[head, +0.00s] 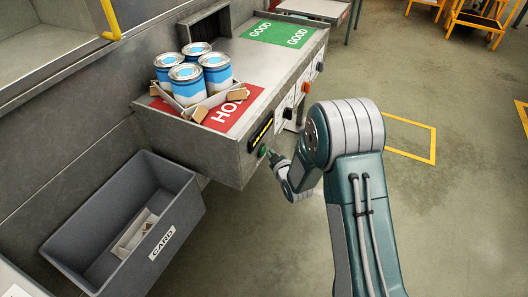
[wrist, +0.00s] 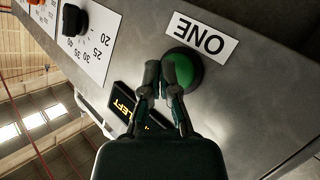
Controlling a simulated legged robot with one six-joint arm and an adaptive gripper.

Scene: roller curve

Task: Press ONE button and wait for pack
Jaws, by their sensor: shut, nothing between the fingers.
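The green button (wrist: 190,75) sits under a white label reading ONE (wrist: 201,38), upside down in the wrist view. In the head view the green button (head: 262,151) is on the front face of the metal counter. My gripper (wrist: 168,72) is shut and empty, with its fingertips over the left part of the button in the wrist view. I cannot tell whether they touch it. In the head view my gripper (head: 273,158) is right by the button. A pack of several blue and white cans (head: 199,72) stands in a tray on the red HOLD mat (head: 236,107).
A dark display (wrist: 135,108) with yellow letters, partly hidden by my fingers, and a black dial (wrist: 73,18) share the panel. A green GOOD mat (head: 279,33) lies further along the counter. A grey CARD bin (head: 124,222) stands below left. Open floor lies to the right.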

